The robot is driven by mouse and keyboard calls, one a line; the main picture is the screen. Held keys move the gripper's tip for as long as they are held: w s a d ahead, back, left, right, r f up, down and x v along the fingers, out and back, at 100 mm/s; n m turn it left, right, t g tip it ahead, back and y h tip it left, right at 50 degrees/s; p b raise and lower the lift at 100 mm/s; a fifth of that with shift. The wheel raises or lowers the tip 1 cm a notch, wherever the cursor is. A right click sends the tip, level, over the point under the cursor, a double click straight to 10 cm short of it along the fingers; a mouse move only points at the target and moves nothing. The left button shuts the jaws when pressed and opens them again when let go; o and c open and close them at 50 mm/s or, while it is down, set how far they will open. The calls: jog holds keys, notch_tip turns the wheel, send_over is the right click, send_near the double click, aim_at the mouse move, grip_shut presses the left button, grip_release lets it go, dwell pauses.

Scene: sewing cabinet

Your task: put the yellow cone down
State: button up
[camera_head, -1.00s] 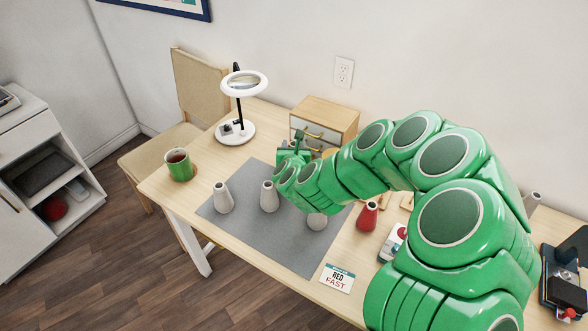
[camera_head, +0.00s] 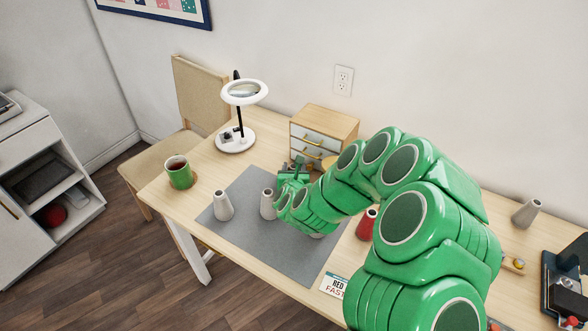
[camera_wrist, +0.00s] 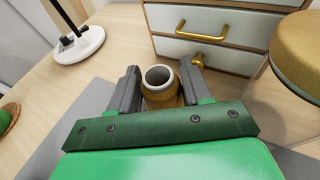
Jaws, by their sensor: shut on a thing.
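The yellow cone (camera_wrist: 160,92) is an ochre spool with a pale, hollow top, in the middle of the wrist view. My gripper (camera_wrist: 160,73) is shut on it, one dark finger on each side. The cone looks upright. Its base is hidden by the gripper, so I cannot tell whether it touches the table. In the head view my gripper (camera_head: 291,175) is over the back part of the grey mat (camera_head: 255,235), in front of the drawer box; the yellow cone is not clearly seen there.
Grey cones (camera_head: 223,205) (camera_head: 268,203) stand on the mat close to my gripper. The drawer box (camera_head: 322,127) is behind, with a round ochre thing (camera_wrist: 298,55) beside it.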

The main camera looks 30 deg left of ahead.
jog(key=o, duration=1.4)
jog(key=shift+v, duration=3.75)
jog(key=shift+r, duration=0.1)
